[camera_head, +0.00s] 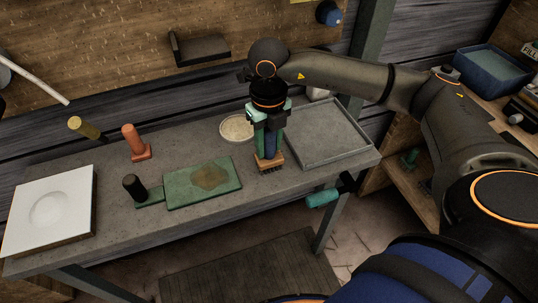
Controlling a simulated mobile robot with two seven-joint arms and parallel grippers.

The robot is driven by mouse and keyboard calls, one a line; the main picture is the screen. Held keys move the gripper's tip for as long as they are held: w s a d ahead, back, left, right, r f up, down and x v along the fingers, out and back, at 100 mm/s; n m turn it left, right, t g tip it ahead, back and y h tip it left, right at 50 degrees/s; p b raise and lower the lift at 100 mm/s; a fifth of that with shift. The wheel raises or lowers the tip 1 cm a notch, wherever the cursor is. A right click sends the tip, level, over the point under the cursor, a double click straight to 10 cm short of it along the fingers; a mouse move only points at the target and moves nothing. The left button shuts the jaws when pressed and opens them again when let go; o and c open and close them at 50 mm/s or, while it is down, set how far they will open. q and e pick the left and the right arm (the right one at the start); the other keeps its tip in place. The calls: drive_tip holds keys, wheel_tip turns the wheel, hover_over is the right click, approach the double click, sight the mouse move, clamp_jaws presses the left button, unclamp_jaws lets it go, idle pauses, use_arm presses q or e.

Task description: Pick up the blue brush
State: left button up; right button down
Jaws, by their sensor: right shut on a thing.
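The blue brush (270,160) is upright near the front edge of the grey workbench, with a blue handle, a brown wooden block and dark bristles pointing down. My right gripper (268,138) comes from above and is shut around its handle, hiding much of it. I cannot tell whether the bristles touch the bench or are just above it. My left gripper is not in view.
A green board (185,192) with a brown patch lies left of the brush. A grey tray (322,135) is to the right, and a round dish (236,128) is behind. An orange-handled tool (133,142) and white block (50,213) are farther left.

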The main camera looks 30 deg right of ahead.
sight(268, 133)
drive_tip(key=shift+r, duration=0.55)
wheel_tip(268, 133, up, 3)
drive_tip(key=shift+s+a+f, duration=0.1)
drive_tip(key=shift+f, duration=0.1)
drive_tip(key=s+a+r, duration=0.2)
drive_tip(key=s+r, duration=0.2)
drive_tip(key=s, duration=0.2)
drive_tip(key=s+a+r, duration=0.3)
drive_tip(key=s+r, duration=0.2)
drive_tip(key=s, duration=0.1)
drive_tip(key=shift+s+a+r+p, duration=0.15)
drive_tip(key=shift+s+a+p, duration=0.1)
drive_tip(key=shift+a+p, duration=0.1)
